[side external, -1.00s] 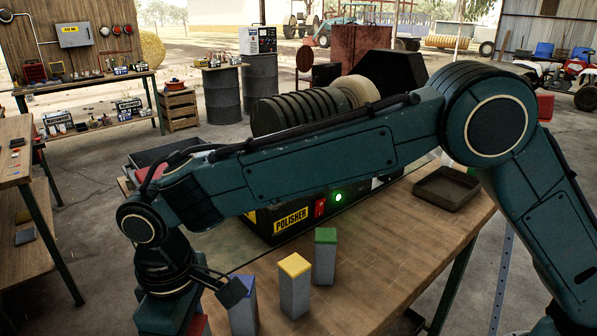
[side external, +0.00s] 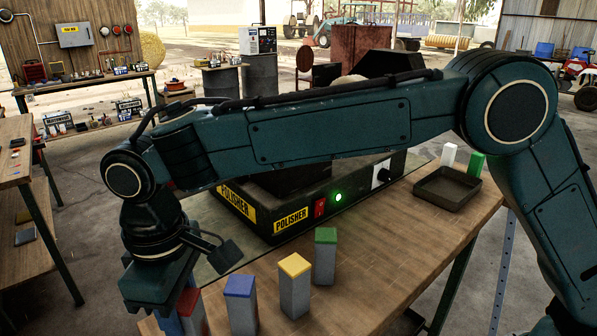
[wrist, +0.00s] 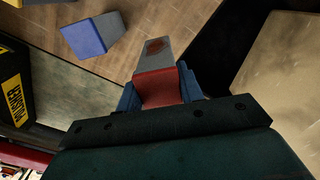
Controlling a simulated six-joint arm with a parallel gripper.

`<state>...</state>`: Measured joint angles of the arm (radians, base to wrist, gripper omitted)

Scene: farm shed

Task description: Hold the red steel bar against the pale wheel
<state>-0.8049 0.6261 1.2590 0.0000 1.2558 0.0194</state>
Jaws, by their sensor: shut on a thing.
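My gripper (side external: 188,310) hangs low at the table's near left edge in the side view. It is shut on the red steel bar (side external: 193,305), a grey bar with a red end. In the wrist view the bar (wrist: 161,87) sits between the blue fingers of my gripper (wrist: 160,90), its grey face showing a dark reddish patch. The bar's lower end is out of view in the side view. The pale wheel (side external: 349,79) shows only as a sliver above my arm, at the polisher (side external: 330,196), well away from the bar. The polisher has a green light lit.
Blue-topped (side external: 240,303), yellow-topped (side external: 294,286) and green-topped (side external: 325,256) bars stand right of my gripper. An empty dark tray (side external: 447,189) lies at the right, with a white-topped bar (side external: 448,154) and another green bar (side external: 477,165) behind it.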

